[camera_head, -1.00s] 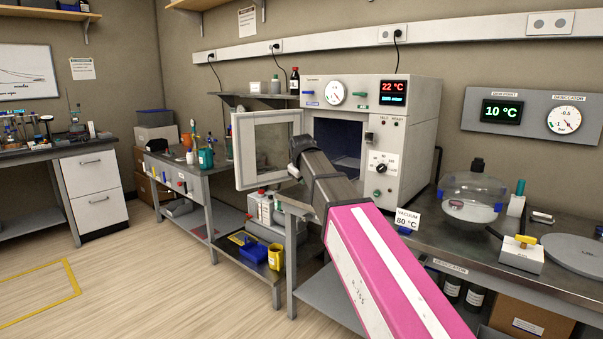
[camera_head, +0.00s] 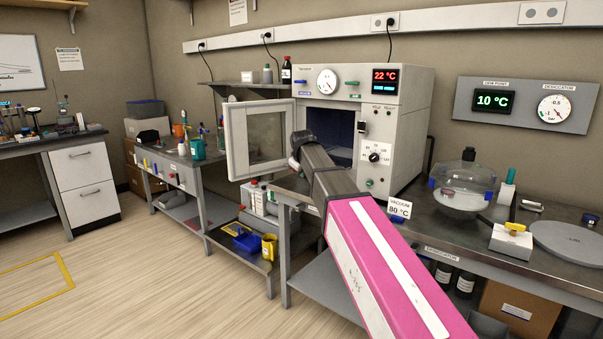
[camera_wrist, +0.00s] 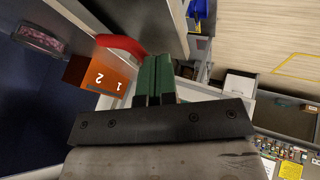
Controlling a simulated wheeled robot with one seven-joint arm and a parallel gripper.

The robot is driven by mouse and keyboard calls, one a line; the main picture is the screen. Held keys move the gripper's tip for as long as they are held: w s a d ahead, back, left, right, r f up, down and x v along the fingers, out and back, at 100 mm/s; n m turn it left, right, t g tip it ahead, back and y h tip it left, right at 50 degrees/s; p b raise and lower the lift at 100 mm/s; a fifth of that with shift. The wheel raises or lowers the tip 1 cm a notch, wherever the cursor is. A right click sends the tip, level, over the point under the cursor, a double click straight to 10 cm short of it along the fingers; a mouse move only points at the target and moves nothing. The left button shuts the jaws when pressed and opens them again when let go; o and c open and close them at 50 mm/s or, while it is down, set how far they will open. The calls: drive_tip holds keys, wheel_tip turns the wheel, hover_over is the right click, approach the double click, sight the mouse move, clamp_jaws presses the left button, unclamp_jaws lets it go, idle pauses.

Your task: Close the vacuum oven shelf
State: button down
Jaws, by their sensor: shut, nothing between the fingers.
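The vacuum oven (camera_head: 410,125) is a white box on the bench. Its windowed door (camera_head: 238,145) is swung wide open to the left, showing the dark blue chamber (camera_head: 335,122). An orange block (camera_wrist: 98,75) marked with digits and a red curved piece (camera_wrist: 122,45) show beside the fingers; I cannot tell contact.
A glass desiccator (camera_head: 463,185) stands right of the oven. A card (camera_head: 399,207) stands at the bench front. The floor (camera_head: 130,270) at left is clear.

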sight(347, 163)
drive_tip(key=w+d, duration=0.4)
drive_tip(key=w, duration=0.1)
drive_tip(key=w+d, duration=0.4)
drive_tip(key=w, duration=0.2)
drive_tip(key=w+d, duration=0.5)
drive_tip(key=shift+w, duration=0.35)
drive_tip(key=shift+r, duration=0.1)
